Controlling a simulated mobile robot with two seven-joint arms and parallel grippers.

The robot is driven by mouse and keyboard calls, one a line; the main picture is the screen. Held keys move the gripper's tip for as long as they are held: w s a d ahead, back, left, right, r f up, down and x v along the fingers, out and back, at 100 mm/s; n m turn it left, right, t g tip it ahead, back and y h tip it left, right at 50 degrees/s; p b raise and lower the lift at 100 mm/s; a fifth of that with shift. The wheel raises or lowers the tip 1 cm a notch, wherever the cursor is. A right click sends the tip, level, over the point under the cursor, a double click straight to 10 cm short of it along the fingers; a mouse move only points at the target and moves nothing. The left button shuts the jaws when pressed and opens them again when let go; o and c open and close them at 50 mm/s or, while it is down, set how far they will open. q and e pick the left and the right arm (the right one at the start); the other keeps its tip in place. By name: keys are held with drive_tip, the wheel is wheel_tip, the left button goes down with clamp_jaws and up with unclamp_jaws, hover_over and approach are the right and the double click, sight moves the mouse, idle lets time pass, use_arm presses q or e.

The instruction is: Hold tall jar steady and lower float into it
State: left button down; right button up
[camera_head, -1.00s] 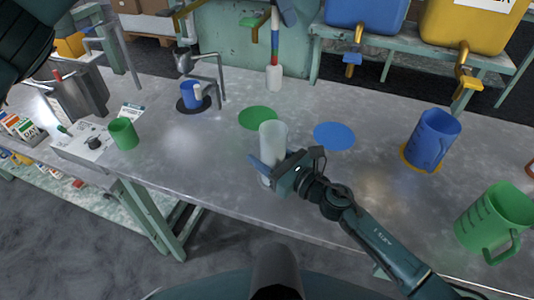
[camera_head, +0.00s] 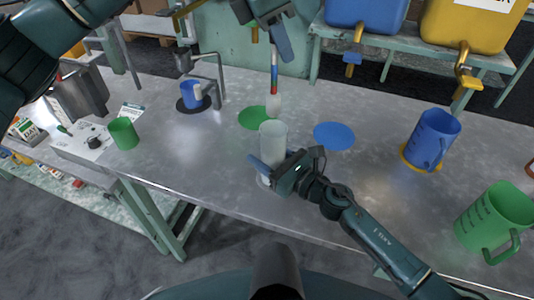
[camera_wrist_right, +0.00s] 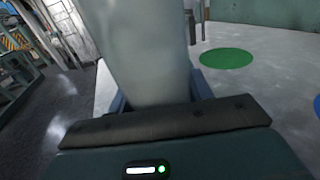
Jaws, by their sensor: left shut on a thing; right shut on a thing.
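The tall jar (camera_head: 272,143) is a clear, frosted-looking cylinder standing upright on the grey table. My right gripper (camera_head: 271,168) is shut around its lower part. In the right wrist view the jar (camera_wrist_right: 150,50) fills the middle, between the fingers (camera_wrist_right: 158,98). The float (camera_head: 274,80) is a thin stem with red, blue and white bands and a pale bulb at its lower end. My left gripper (camera_head: 268,32) is shut on its upper stem and holds it roughly upright. The bulb appears just above or behind the jar's rim; its exact depth is unclear.
A green disc (camera_head: 253,118) and a blue disc (camera_head: 334,136) lie flat near the jar. A blue jug (camera_head: 430,140) and a green jug (camera_head: 495,220) stand at the right. A green cup (camera_head: 123,133) and a blue cup (camera_head: 191,94) stand at the left.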

use_arm(q)
drive_tip(key=shift+f, duration=3.6)
drive_tip(key=c, duration=1.3)
unclamp_jaws()
drive_tip(key=shift+r, duration=0.1)
drive_tip(key=v, duration=1.1)
drive_tip(key=shift+a+r, duration=0.15)
drive_tip(key=shift+r, duration=0.25)
use_arm(e)
drive_tip(key=o, duration=1.1)
drive_tip(key=shift+s+d, duration=0.1)
